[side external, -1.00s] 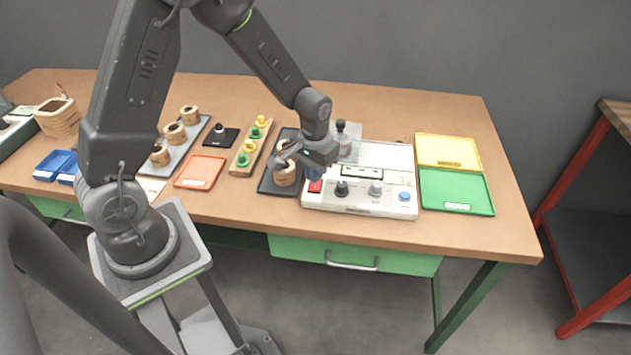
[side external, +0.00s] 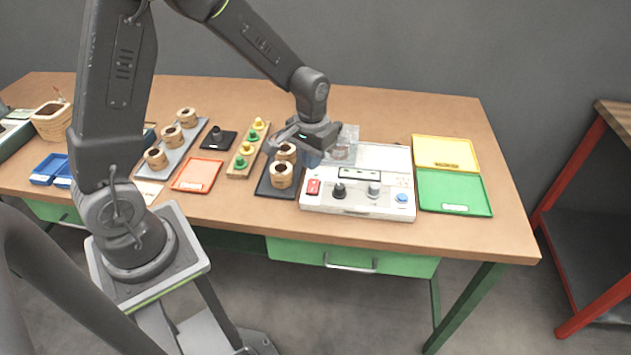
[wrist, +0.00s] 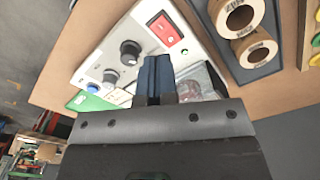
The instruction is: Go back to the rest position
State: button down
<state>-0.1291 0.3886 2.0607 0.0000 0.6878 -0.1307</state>
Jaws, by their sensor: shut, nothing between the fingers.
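My gripper (side external: 311,158) is above the back left corner of the white test panel (side external: 352,209) in the side view, next to the black tray with coils. In the wrist view my gripper's blue fingers (wrist: 154,75) are together with nothing between them. The panel also shows in the wrist view (wrist: 93,62), with a lit red switch (wrist: 165,30) and black knobs. Two coils (side external: 281,175) stand on the black tray (side external: 263,187), apart from my fingers.
A yellow tray (side external: 446,152) and green tray (side external: 455,192) lie right of the panel. To the left are a peg board (side external: 236,172), an orange tray (side external: 197,175), a grey tray (side external: 172,158) with several coils, and blue bins (side external: 45,170).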

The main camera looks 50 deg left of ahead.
jog(key=s+d+r+m+t, duration=0.1)
jog(key=s+d+r+t, duration=0.1)
jog(key=s+r, duration=0.6)
jog(key=s+d+r+m+t, duration=0.2)
jog(key=s+d+r+t, duration=0.1)
jog(key=s+r, duration=0.6)
jog(key=shift+s+r+t, duration=0.2)
jog(key=shift+r+t, duration=0.1)
jog(key=shift+r, duration=0.55)
